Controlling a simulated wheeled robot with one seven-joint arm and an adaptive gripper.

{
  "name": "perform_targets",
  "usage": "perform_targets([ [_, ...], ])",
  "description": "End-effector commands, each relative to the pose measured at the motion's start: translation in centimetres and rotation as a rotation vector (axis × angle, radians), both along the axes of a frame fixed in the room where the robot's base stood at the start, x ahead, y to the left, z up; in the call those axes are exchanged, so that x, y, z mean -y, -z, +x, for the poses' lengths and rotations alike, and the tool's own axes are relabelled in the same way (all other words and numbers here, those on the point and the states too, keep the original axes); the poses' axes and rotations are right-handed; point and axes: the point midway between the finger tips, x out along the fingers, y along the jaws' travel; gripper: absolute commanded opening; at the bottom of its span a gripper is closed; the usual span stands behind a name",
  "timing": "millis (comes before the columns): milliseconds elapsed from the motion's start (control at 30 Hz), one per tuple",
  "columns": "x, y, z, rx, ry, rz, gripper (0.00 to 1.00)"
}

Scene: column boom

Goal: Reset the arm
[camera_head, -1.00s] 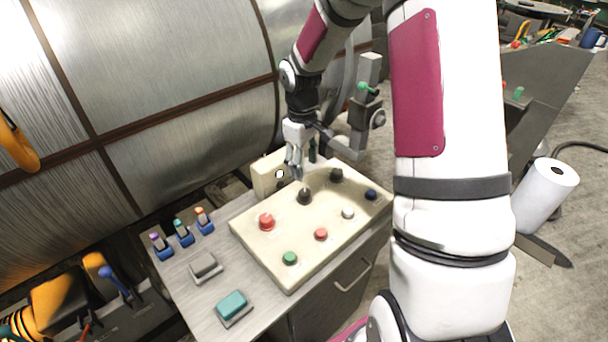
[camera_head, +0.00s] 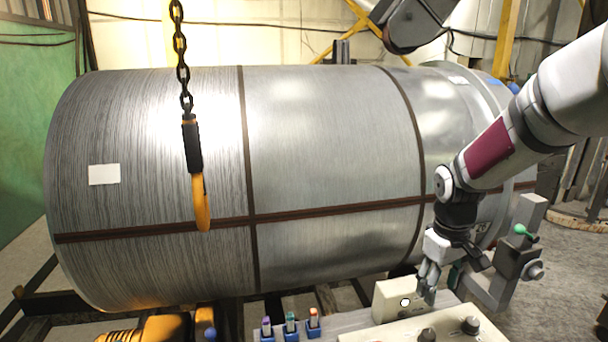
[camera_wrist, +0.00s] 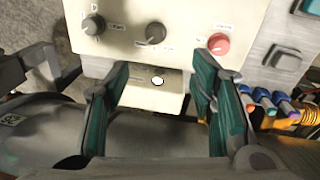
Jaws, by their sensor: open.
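My gripper (camera_head: 429,283) points down beside the cream control box in the head view, with my arm reaching in from the upper right. The cream control panel (camera_wrist: 190,30) lies beyond the fingertips. It carries a grey knob (camera_wrist: 93,24), a dark knob (camera_wrist: 155,33) and a red button (camera_wrist: 218,43). A white round button (camera_wrist: 157,81) on a small cream box shows between the fingers. I cannot tell whether the fingers touch anything.
A large metal cylinder (camera_head: 330,150) lies behind the panel. A yellow hook (camera_head: 201,202) hangs from a chain in front of it. Several blue-based switches (camera_head: 290,328) stand left of the panel. A grey bracket with a green knob (camera_head: 520,232) is right of my gripper.

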Motion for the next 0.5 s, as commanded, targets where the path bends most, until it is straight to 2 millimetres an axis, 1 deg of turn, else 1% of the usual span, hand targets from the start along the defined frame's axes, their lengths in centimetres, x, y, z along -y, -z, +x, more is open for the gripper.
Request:
perform_targets([
  [33, -0.8, -2.1, -0.8, 0.027, 0.009, -0.016, 0.51],
  [200, -3.0, -7.2, -4.1, 0.101, 0.065, -0.038, 0.51],
  [300, -4.3, -9.8, -6.4, 0.148, 0.099, -0.039, 0.51],
  [367, -5.0, -11.1, -7.8, 0.178, 0.12, -0.033, 0.51],
  [500, -6.7, -13.7, -11.3, 0.246, 0.167, -0.01, 0.51],
])
